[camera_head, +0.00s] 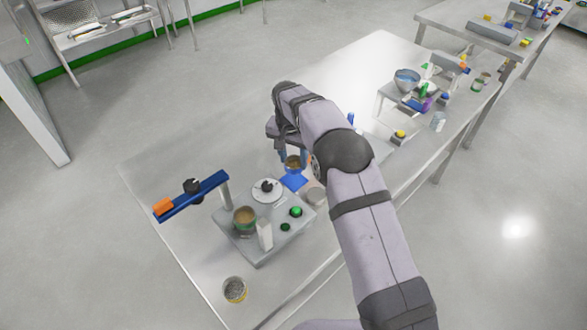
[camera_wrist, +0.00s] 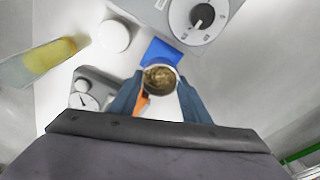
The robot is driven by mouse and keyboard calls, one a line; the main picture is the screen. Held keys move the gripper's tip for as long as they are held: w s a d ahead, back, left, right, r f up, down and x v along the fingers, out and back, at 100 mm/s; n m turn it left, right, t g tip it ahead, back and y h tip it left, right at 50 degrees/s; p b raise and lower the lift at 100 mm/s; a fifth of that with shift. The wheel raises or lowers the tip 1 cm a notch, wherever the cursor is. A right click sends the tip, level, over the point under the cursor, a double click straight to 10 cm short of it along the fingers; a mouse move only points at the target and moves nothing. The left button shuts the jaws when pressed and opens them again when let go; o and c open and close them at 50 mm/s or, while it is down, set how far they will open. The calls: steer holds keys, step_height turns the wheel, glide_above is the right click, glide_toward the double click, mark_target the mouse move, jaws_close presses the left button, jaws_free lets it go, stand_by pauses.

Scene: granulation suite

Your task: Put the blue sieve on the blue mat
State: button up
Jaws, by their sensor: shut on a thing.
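My gripper (camera_wrist: 160,92) is shut on a small round vessel (camera_wrist: 160,77) with a pale rim and a brown inside, apparently the sieve. Its blue colour is hard to make out between the bluish fingers. In the head view my gripper (camera_head: 293,160) holds this vessel (camera_head: 292,166) just above or at the blue mat (camera_head: 294,183). In the wrist view the blue mat (camera_wrist: 162,50) shows behind the vessel, which overlaps its near part. I cannot tell whether the vessel touches the mat.
A grey device (camera_head: 248,248) with a black-knobbed dial (camera_head: 267,187) and a brown-filled pot (camera_head: 245,217) stands close by. A pale round container (camera_head: 316,196) is beside the mat. A blue bar (camera_head: 205,191) projects left. A blue bowl (camera_head: 406,80) stands at the table's far end.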

mark_target(293, 170)
steer(key=shift+f+p, duration=0.75)
steer(key=shift+f, duration=1.75)
steer(key=shift+f+b, duration=0.3)
steer(key=o, duration=1.1)
steer(key=shift+r, duration=0.1)
step_height(293, 170, up, 12)
steer(key=s+b, duration=0.1)
steer(key=b, duration=0.1)
steer(key=shift+s+a+r, duration=0.15)
steer(key=shift+s+a, duration=0.2)
